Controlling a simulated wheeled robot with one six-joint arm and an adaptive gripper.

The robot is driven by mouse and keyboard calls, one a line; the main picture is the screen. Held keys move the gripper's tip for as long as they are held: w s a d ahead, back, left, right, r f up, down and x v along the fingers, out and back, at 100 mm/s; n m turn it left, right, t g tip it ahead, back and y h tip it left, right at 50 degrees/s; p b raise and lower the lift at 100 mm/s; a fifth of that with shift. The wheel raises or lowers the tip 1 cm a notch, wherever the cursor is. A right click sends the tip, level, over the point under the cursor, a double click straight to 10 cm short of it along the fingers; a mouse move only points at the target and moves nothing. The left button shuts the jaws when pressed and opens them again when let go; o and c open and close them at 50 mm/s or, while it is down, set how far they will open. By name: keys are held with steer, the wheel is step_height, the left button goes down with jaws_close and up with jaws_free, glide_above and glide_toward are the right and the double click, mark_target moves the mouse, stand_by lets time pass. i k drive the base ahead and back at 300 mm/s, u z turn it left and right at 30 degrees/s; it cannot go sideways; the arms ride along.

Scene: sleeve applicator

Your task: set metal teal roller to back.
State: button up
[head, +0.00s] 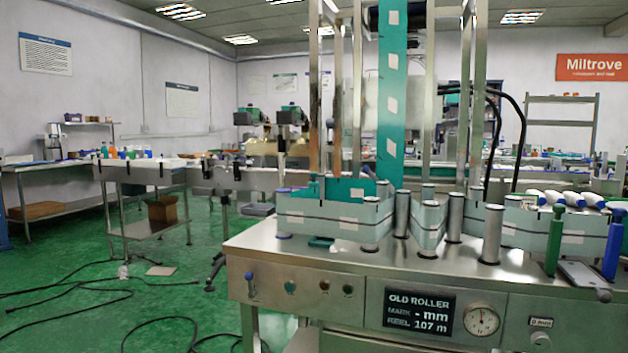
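A sleeve machine's steel table (262,241) stands at the right. A pale web with teal pieces runs round several upright metal rollers on it, among them a front left roller (371,222), a middle roller (455,217) and a right roller (492,235). A panel display (418,313) reads "OLD ROLLER", "MARK - mm", "REEL 107 m". My gripper is not in view.
A green post (556,240) and a blue post (612,245) stand at the table's right, with white tubes (560,198) behind. A dial (481,320) is on the front panel. Black cables (90,285) lie on the green floor at left. A conveyor (140,172) stands farther back.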

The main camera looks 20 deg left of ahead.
mark_target(312, 183)
steer(key=k, duration=0.5)
steer(key=u, duration=1.2)
steer(key=i, duration=1.1)
steer(key=z, duration=1.15)
